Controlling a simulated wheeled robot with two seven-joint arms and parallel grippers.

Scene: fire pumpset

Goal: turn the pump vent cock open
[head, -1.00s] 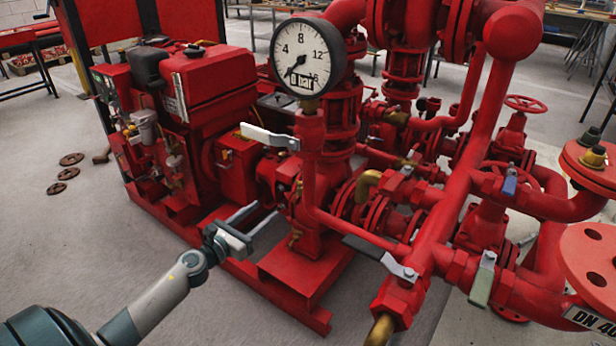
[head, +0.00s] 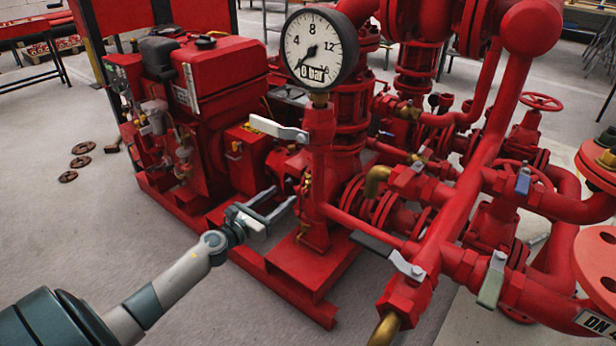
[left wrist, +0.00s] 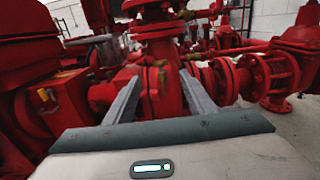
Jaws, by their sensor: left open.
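My left gripper (head: 284,195) is open and empty, its two fingers pointing at the red pump casing (head: 313,228) just below the gauge pipe. In the left wrist view the open fingers (left wrist: 160,77) flank the middle of the casing, with a gap between them. A small brass fitting (head: 306,185) sits on the casing just beyond the fingertips, partly hidden by red parts. It looks like the vent cock, but I cannot tell for sure or read its position. My right gripper is not in view.
A white lever handle (head: 278,128) juts left above my gripper, under the pressure gauge (head: 320,47). A red base frame (head: 285,292) runs below. The engine (head: 205,85) stands at left. More lever valves, such as a grey-handled one (head: 407,266), are at right. The left floor is fairly clear.

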